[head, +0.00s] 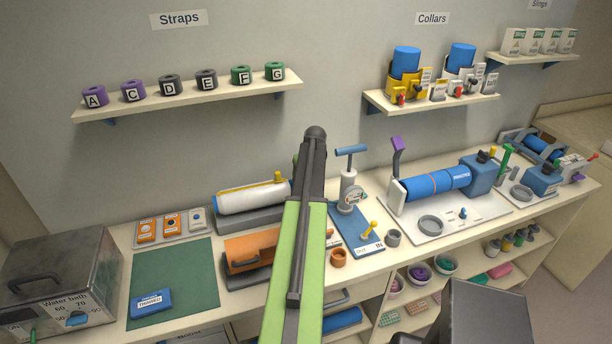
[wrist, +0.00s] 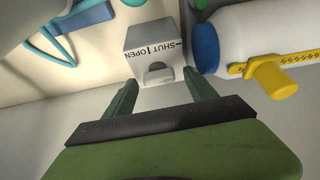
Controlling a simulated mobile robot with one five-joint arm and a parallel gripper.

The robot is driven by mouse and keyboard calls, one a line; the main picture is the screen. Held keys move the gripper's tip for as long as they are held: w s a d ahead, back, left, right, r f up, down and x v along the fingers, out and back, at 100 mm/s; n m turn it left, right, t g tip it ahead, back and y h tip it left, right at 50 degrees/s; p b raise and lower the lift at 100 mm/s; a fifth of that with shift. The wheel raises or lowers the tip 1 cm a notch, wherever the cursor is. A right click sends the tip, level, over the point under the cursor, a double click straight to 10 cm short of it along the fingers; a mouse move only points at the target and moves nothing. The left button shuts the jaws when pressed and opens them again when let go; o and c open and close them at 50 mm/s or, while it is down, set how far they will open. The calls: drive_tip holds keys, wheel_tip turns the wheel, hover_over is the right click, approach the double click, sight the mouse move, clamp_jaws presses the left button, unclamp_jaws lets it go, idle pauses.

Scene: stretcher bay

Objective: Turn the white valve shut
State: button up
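In the wrist view, a pale grey-white block (wrist: 150,38) carries the words OPEN on the left and SHUT on the right, with a mark between them. A small rounded, knob-like part (wrist: 158,73) sits at its near face; I take this to be the white valve. I cannot tell which way it is set. My gripper (wrist: 161,78) is open, its two dark green fingers apart on either side of the knob-like part. I cannot tell whether they touch it. In the head view my arm hides the gripper and the valve.
A white cylinder (wrist: 250,38) with a blue end and yellow strap lies close right of the fingers; it also shows in the head view (head: 250,198). Light-blue tubing (wrist: 52,52) is at upper left. A hand pump (head: 349,185) stands right of my arm. A green mat (head: 180,270) is mostly clear.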

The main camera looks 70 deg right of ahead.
drive_tip(key=p+v, duration=1.6)
drive_tip(key=v, duration=0.1)
drive_tip(key=shift+s, duration=0.15)
drive_tip(key=shift+a+r, duration=0.1)
